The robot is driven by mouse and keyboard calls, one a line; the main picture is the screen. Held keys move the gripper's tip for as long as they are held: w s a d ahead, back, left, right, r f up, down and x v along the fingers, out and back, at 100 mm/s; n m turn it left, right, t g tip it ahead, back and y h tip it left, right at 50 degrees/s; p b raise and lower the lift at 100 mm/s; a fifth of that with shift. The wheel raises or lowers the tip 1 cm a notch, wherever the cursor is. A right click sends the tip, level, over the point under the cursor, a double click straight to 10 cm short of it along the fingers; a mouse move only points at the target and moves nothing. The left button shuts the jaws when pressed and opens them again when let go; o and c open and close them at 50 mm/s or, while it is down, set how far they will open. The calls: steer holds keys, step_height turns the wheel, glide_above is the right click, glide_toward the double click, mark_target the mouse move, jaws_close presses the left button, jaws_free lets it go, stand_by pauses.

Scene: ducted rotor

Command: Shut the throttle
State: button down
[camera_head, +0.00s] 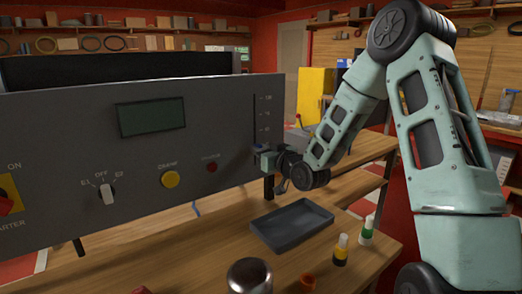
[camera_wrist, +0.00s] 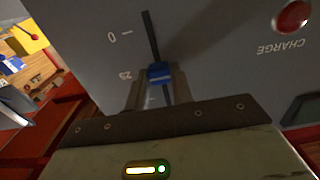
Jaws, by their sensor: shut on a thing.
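The throttle is a slider with a blue knob (camera_wrist: 159,74) in a straight dark slot on the grey panel (camera_head: 60,140). In the wrist view the scale beside it reads 0 and 25. The knob appears about level with the 25 mark, with empty slot between it and the 0 end. My gripper (camera_wrist: 158,84) has its two fingers on either side of the knob and is shut on it. In the head view my gripper (camera_head: 262,156) is at the panel's lower right, by the low end of the scale, and largely hides the knob.
The panel also has a red CHARGE button (camera_wrist: 293,16), a yellow button (camera_head: 170,179), a selector switch (camera_head: 107,192) and a dark display (camera_head: 151,117). A grey tray (camera_head: 312,240), small bottles (camera_head: 341,250) and a metal cup (camera_head: 249,276) stand on the wooden bench below.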

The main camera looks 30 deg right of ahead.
steer(key=shift+f+b, duration=1.9)
steer(key=shift+f, duration=0.9)
steer(key=shift+s, duration=0.1)
steer(key=c, duration=1.2)
jaws_free()
steer(key=shift+f, duration=0.1)
steer(key=b, duration=1.4)
glide_toward(255, 162)
steer(key=s, duration=0.5)
steer(key=shift+s+d+b, duration=0.2)
steer(key=shift+s+b, duration=2.05)
steer(key=shift+s, duration=0.7)
